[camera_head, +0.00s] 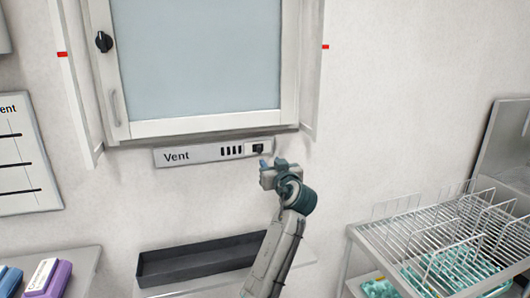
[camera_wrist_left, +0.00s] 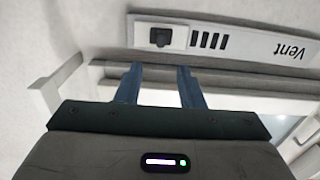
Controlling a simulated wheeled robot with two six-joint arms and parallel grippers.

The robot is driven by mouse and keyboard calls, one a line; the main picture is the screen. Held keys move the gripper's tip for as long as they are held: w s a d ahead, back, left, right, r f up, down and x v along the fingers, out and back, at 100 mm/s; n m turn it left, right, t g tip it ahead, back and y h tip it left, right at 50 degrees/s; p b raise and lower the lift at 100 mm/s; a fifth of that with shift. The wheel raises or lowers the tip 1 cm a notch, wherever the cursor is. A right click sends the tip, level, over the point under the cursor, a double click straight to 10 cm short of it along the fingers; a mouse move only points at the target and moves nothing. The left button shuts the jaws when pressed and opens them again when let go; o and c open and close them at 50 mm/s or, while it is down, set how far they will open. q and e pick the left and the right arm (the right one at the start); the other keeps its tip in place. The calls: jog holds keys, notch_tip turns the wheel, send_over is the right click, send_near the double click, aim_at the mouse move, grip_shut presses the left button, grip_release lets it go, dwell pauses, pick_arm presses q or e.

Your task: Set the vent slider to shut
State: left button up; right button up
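The Vent panel (camera_head: 200,154) is a pale strip on the wall under the cabinet, with several dark slots (camera_head: 231,151). Its dark slider knob (camera_head: 258,148) sits at the right end, right of the slots, which show uncovered. In the left wrist view the panel is upside down, with the knob (camera_wrist_left: 160,37) left of the slots (camera_wrist_left: 209,40). My left gripper (camera_head: 273,163) is just below and right of the knob in the head view. In the wrist view its two blue fingers (camera_wrist_left: 158,72) are apart and empty, with the knob beyond the gap, not between them. My right gripper is not in view.
The cabinet (camera_head: 200,60) with a pale blue pane hangs just above the panel, its side doors swung outward. A black tray (camera_head: 200,262) lies on a shelf below. A wire rack (camera_head: 440,245) with teal items stands at right.

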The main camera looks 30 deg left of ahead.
aim_at(260, 151)
pick_arm(q)
jog(key=p+x, duration=0.3)
jog(key=x, duration=0.5)
jog(key=shift+w+a, duration=0.25)
jog(key=shift+a, duration=0.1)
jog(key=shift+w+a+p, duration=0.35)
jog(key=shift+a+p, duration=0.1)
jog(key=shift+a, duration=0.05)
jog(key=shift+w+a+f, duration=0.1)
jog(key=shift+w+a, duration=0.05)
grip_shut()
